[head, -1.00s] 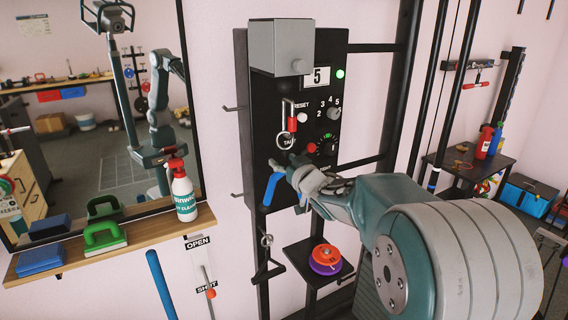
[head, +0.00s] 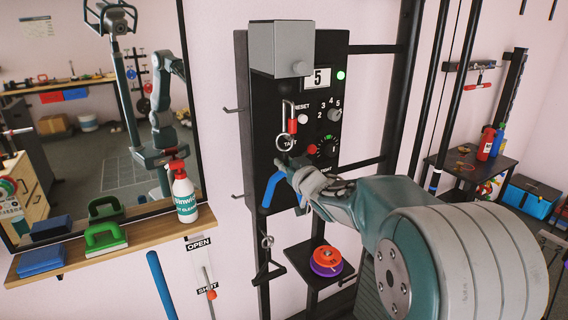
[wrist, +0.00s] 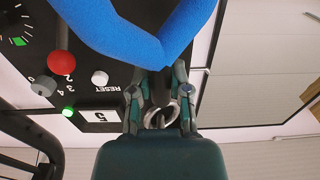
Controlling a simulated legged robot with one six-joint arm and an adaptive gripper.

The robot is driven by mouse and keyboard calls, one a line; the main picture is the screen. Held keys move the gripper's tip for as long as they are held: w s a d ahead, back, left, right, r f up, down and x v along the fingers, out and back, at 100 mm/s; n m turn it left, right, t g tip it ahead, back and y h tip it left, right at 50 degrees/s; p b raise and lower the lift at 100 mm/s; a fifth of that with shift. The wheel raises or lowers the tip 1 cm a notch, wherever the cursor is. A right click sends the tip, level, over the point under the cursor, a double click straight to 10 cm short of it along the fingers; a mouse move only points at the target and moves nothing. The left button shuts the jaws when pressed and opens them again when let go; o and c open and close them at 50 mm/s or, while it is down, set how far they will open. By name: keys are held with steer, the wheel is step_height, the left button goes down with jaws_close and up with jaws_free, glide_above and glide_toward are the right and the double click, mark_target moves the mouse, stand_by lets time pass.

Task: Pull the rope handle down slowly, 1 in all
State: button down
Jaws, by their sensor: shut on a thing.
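The rope handle is a blue bent piece (head: 270,189) in front of the lower part of a black panel (head: 262,215). In the wrist view the blue handle (wrist: 105,30) forms a V, with its bend at the fingertips and a dark stem and metal ring between the fingers. My gripper (head: 290,172) is shut on the handle at this bend; it also shows in the wrist view (wrist: 160,82). The fingers hide the exact contact. In the head view the two blue legs hang below the gripper.
The panel carries a grey box (head: 280,48), a counter reading 5 (head: 317,77), a lit green lamp, a hanging ring (head: 285,143) and knobs. Orange and purple discs (head: 326,260) lie on a small shelf below. A wooden shelf (head: 130,240) with a spray bottle is at left.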

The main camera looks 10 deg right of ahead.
steer(key=shift+f, duration=0.1)
steer(key=shift+f, duration=1.2)
steer(key=shift+f, duration=1.3)
steer(key=shift+f, duration=1.1)
steer(key=shift+f, duration=1.2)
